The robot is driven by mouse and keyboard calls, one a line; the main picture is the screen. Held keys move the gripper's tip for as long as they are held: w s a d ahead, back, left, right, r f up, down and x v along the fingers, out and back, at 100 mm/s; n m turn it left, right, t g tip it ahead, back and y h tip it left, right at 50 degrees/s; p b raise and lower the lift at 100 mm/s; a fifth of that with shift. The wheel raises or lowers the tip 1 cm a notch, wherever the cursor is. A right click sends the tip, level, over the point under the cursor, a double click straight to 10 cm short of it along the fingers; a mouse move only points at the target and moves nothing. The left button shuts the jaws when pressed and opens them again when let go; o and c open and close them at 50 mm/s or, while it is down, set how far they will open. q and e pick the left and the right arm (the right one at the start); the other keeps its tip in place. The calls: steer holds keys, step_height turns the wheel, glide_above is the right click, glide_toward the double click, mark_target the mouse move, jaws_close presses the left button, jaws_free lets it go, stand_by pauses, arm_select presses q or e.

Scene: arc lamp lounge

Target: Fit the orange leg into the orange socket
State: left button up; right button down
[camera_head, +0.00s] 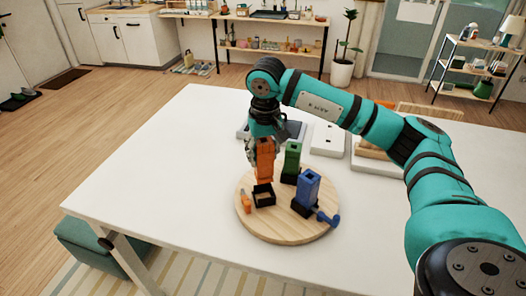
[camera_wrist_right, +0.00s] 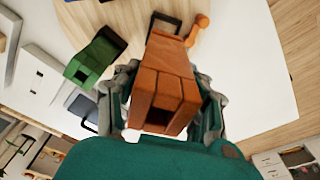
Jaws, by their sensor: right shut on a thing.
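The orange leg (camera_head: 264,161) is an upright block above the round wooden board (camera_head: 272,232). My right gripper (camera_head: 263,152) is shut on its upper part; in the right wrist view the fingers lie on both sides of the leg (camera_wrist_right: 172,66). The orange socket (camera_head: 263,197), a black open box with an orange lever (camera_head: 245,202) on its left, is just below the leg's lower end. In the right wrist view the socket (camera_wrist_right: 163,24) shows past the leg's far end, partly hidden. I cannot tell whether leg and socket touch. My left gripper is not in view.
A green leg (camera_head: 291,158) stands close behind and right of the orange leg. A blue leg (camera_head: 308,186) stands at right in a black socket, with a blue lever (camera_head: 328,218). The white table (camera_head: 150,190) is clear at left.

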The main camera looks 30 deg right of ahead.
mark_target(265, 143)
steer(key=shift+f+b, duration=1.4)
steer(key=shift+f, duration=0.7)
steer(key=shift+b, duration=0.3)
steer(key=shift+f+b, duration=1.85)
steer(key=shift+f, duration=0.5)
steer(key=c, duration=0.6)
jaws_free()
steer(key=shift+c, duration=0.2)
steer(key=r, duration=0.4)
steer(key=s+r, duration=0.1)
steer(key=r, duration=0.7)
steer(key=shift+s+a, duration=0.2)
steer(key=shift+a, duration=0.1)
